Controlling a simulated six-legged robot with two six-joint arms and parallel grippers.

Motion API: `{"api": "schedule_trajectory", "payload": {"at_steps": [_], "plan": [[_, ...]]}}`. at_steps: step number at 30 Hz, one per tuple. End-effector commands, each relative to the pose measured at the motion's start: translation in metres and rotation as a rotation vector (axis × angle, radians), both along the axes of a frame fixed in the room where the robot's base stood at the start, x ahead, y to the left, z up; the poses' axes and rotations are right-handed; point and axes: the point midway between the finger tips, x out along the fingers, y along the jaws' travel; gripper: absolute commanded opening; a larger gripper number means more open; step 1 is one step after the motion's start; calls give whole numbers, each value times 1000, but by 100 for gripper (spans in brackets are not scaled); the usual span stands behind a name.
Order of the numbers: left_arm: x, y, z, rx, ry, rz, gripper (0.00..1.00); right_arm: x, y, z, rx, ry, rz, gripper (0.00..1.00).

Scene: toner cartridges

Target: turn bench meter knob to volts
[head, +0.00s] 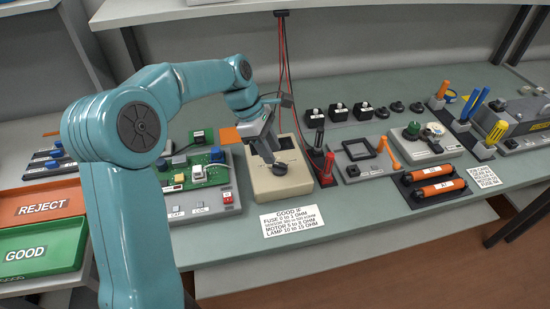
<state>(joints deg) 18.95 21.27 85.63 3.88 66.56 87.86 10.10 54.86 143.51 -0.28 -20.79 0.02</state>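The bench meter (298,181) is a beige box on the bench, left of the red and black probes. Its dark round knob (280,169) sits on the lower middle of its face. My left gripper (275,158) reaches down from the upper left, with its fingertips at or just above the knob. The fingers look close together, but whether they grip the knob is too small to tell. The gripper hides part of the meter's upper face and any dial marks there. My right gripper is not in the view.
A green circuit board (199,168) on a grey base stands left of the meter. Red and black probes (328,168) stand close to its right. A white label card (291,220) lies in front.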

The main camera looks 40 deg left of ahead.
Motion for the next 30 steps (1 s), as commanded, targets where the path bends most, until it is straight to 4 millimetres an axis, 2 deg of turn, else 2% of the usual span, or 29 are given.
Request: {"api": "schedule_trajectory", "payload": {"at_steps": [1, 6, 17, 20, 21, 30], "plan": [[1, -4, -10, -2, 4, -2, 36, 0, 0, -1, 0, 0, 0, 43], [5, -10, -28, -1, 3, 0, 36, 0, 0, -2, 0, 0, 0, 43], [7, -11, -33, 0, 0, 1, 36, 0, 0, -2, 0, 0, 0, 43], [7, -11, -33, 0, 1, 1, 7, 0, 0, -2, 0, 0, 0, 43], [7, -11, -33, 0, 0, 1, 0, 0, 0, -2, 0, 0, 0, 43], [7, -11, -31, -1, 1, -12, 0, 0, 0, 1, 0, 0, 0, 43]]}}
